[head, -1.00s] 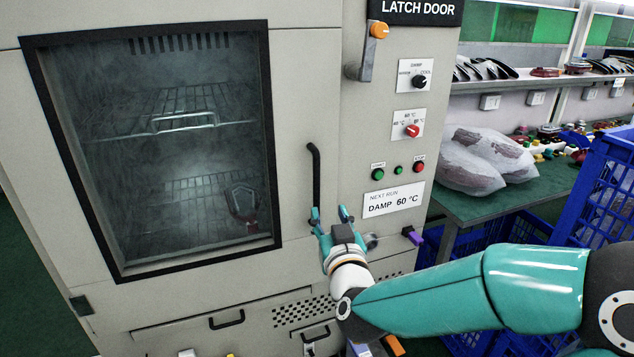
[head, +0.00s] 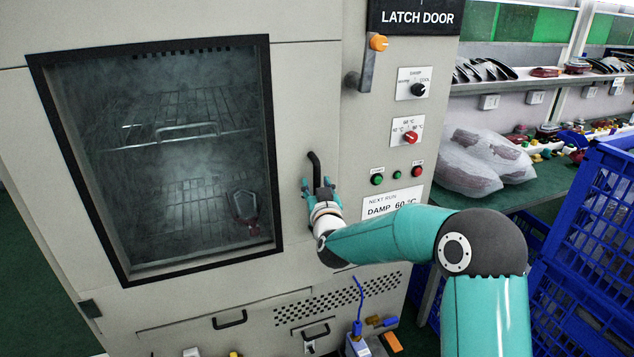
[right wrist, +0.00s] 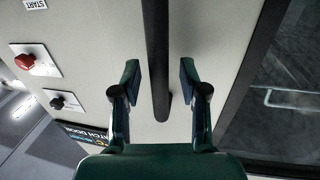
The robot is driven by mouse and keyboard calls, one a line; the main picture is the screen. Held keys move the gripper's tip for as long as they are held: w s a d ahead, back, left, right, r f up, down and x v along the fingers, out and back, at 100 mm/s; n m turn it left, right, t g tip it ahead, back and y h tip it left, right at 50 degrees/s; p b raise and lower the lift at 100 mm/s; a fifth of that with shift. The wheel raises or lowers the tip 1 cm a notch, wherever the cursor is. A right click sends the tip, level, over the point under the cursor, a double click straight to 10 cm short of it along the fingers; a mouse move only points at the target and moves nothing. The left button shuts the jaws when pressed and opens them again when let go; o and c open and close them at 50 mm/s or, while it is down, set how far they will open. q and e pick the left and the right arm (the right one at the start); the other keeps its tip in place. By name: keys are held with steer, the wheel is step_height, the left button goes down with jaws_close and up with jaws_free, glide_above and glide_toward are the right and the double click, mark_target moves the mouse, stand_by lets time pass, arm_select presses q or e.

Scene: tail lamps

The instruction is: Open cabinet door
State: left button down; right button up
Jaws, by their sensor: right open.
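The cabinet door (head: 305,100) is a beige panel with a dark-framed window (head: 165,150), and it is shut. Its black bar handle (head: 315,165) stands upright right of the window. My right gripper (head: 317,184) is open at the lower part of the handle. In the right wrist view the handle (right wrist: 156,60) runs between the two open fingers (right wrist: 160,85), with a gap on each side. My left gripper is not in view.
The control panel right of the door has a black dial (head: 418,89), a red dial (head: 411,137) and small buttons. Blue crates (head: 590,240) and a green bench (head: 540,190) with bagged parts (head: 468,165) stand at the right. A drawer handle (head: 229,320) is below.

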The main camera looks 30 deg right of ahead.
steer(key=shift+w, duration=0.15)
jaws_close()
stand_by(0.4)
